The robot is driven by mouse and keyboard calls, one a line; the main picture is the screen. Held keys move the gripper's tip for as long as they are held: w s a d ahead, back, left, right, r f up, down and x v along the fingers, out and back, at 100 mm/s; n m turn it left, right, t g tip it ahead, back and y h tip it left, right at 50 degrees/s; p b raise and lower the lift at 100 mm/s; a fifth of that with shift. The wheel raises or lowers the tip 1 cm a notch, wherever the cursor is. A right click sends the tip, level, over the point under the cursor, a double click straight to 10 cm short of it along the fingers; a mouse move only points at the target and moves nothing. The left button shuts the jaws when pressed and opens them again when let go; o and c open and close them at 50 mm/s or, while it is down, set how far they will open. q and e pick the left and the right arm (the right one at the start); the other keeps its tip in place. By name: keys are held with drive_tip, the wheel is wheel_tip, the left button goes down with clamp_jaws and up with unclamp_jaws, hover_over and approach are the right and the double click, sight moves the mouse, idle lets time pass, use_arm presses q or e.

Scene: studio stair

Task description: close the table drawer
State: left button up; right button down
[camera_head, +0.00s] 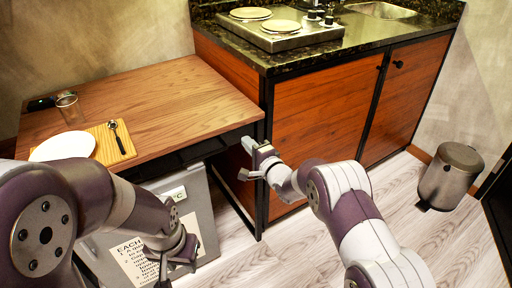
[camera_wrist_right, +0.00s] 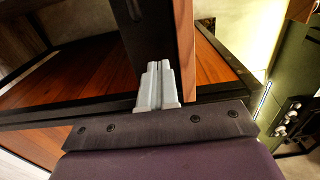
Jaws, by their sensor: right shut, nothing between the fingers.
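The wooden table (camera_head: 170,95) stands at the left in the head view. Under its front edge runs a dark band (camera_head: 195,152), which looks like the drawer front; I cannot tell how far it stands out. My right gripper (camera_head: 247,160) is shut and empty at the table's right front corner, close to this band. In the right wrist view its grey fingers (camera_wrist_right: 157,85) are together, pointing at a dark panel (camera_wrist_right: 143,40) beside a wooden edge (camera_wrist_right: 185,45). Contact is unclear. My left gripper (camera_head: 180,265) hangs low in front of the table; its fingers are unclear.
A white plate (camera_head: 64,146), a board with a spoon (camera_head: 118,138) and a glass (camera_head: 69,107) are on the table. A grey box with a printed sheet (camera_head: 205,215) stands below. A wooden cabinet (camera_head: 325,110) adjoins at right. A bin (camera_head: 452,175) stands farther right; floor between is clear.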

drive_tip(key=p+v, duration=0.3)
drive_tip(key=v, duration=0.6)
drive_tip(key=s+d+f+n+g+h, duration=0.6)
drive_tip(key=s+d+f+n+h, duration=0.15)
drive_tip(key=f, duration=0.35)
drive_tip(key=s+d+r+n+g+h, duration=0.1)
drive_tip(key=s+d+r+n+g, duration=0.2)
drive_tip(key=s, duration=0.4)
drive_tip(key=s+d+r+g+h, duration=0.1)
drive_tip(key=s+d+g, duration=0.1)
drive_tip(key=s+d, duration=0.35)
drive_tip(key=s+d+r+n+g+h, duration=0.1)
drive_tip(key=s+d+r+n+g, duration=0.15)
drive_tip(key=s, duration=0.55)
wheel_tip(320, 180, up, 33)
drive_tip(key=s+d+m+p, duration=0.1)
drive_tip(key=s+m+p, duration=0.1)
drive_tip(key=p, duration=2.6)
drive_tip(key=shift+s+d+r, duration=0.15)
drive_tip(key=shift+d, duration=0.1)
